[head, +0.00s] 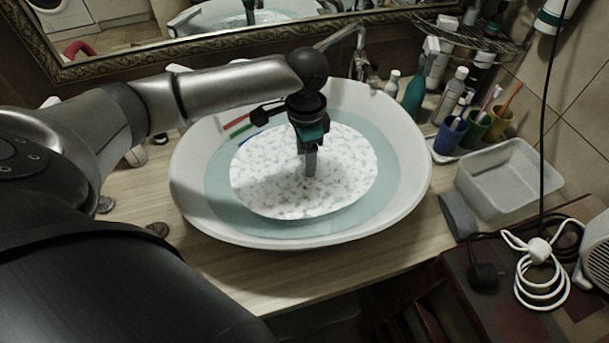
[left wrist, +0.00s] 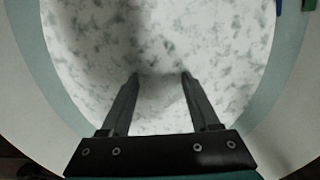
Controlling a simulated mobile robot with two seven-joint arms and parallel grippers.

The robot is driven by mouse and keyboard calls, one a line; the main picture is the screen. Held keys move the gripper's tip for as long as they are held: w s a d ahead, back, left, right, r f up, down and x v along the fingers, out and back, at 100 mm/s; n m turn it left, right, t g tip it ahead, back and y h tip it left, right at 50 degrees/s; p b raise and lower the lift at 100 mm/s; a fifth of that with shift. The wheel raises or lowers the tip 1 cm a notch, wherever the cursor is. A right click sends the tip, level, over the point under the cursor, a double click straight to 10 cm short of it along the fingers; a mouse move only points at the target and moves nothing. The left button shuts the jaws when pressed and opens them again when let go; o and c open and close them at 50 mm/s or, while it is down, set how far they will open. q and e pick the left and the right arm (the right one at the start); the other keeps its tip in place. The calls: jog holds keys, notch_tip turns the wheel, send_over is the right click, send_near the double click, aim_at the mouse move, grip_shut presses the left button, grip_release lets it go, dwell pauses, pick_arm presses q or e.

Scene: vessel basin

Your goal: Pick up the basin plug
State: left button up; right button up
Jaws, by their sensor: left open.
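The white oval basin (head: 413,180) holds bluish water with a speckled white foam patch (head: 270,185) over its middle. I see no basin plug in either view; the foam hides the basin bottom. My left gripper (head: 311,172) points down over the foam near the basin's middle. In the left wrist view its two fingers (left wrist: 160,76) are apart, with only foam (left wrist: 160,40) showing between them. I cannot tell whether the tips touch the foam. My right gripper is not in view.
Red, green and blue strips (head: 236,126) lie at the basin's left inner side. A faucet (head: 358,45) stands behind. Bottles (head: 414,92), toothbrush cups (head: 475,128) and a pale tub (head: 508,178) crowd the right. The wooden counter (head: 235,265) is clear in front.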

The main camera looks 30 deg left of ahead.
aim_at(304, 173)
pick_arm(q)
notch_tip(304, 173, down, 3)
jog(key=shift+s+a+f, duration=0.1)
jog(key=shift+f, duration=0.1)
grip_shut()
dwell(0.4)
